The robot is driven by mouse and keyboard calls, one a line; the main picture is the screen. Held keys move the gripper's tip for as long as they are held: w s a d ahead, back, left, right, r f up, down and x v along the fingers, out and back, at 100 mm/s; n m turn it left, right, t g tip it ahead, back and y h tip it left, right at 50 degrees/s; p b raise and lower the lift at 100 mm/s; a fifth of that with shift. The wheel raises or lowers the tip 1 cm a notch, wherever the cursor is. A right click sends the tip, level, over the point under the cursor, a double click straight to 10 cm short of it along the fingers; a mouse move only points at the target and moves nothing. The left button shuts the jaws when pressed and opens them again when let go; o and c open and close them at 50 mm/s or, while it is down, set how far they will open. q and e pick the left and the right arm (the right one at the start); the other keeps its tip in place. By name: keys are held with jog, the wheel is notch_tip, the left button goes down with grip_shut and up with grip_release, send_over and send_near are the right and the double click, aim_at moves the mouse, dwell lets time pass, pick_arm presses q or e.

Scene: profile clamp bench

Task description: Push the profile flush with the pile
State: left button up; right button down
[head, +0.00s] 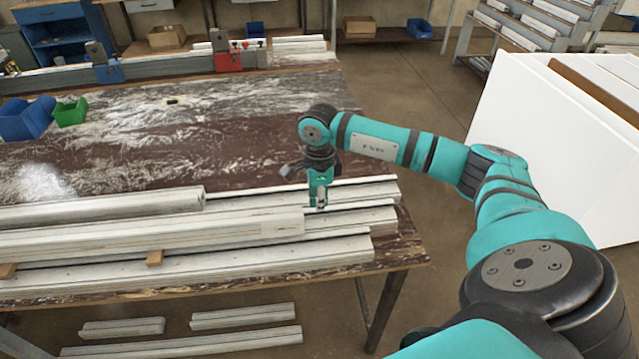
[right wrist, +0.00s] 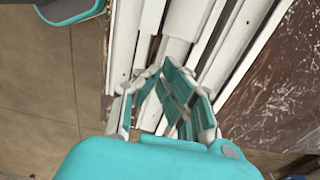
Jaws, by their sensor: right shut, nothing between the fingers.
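A pile of long white profiles (head: 345,250) lies along the front of the bench, right ends slightly staggered. On top, a front profile (head: 150,238) has its right end left of the pile's ends. A shorter-reaching rear profile (head: 100,208) ends further left. My right gripper (head: 321,204) is shut and empty, pointing down over the pile, just right of the front top profile's end. Whether it touches anything cannot be told. The right wrist view shows its fingers (right wrist: 162,80) above the white profiles (right wrist: 230,50). My left gripper is not in view.
The bench top (head: 240,150) behind the pile is mostly clear, with blue (head: 27,118) and green bins (head: 70,112) at left. A red clamp (head: 228,58) stands at the back. A white panel stack (head: 560,130) stands right.

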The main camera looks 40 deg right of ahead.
aim_at(289, 211)
jog(key=shift+f+b, duration=0.7)
jog(key=shift+f, duration=0.75)
jog(key=shift+w+a+r, duration=0.2)
jog(key=shift+a, duration=0.1)
jog(key=shift+w+a+p, duration=0.35)
jog(key=shift+w+a, duration=0.15)
jog(key=shift+a, duration=0.35)
jog(key=shift+w+a, duration=0.4)
jog(key=shift+a, duration=0.3)
jog(key=shift+w+a, duration=0.4)
jog(key=shift+a, duration=0.25)
jog(key=shift+w+a, duration=0.15)
jog(key=shift+a, duration=0.05)
jog(key=shift+w+a, duration=0.25)
jog(key=shift+a, duration=0.2)
jog(key=shift+d, duration=0.1)
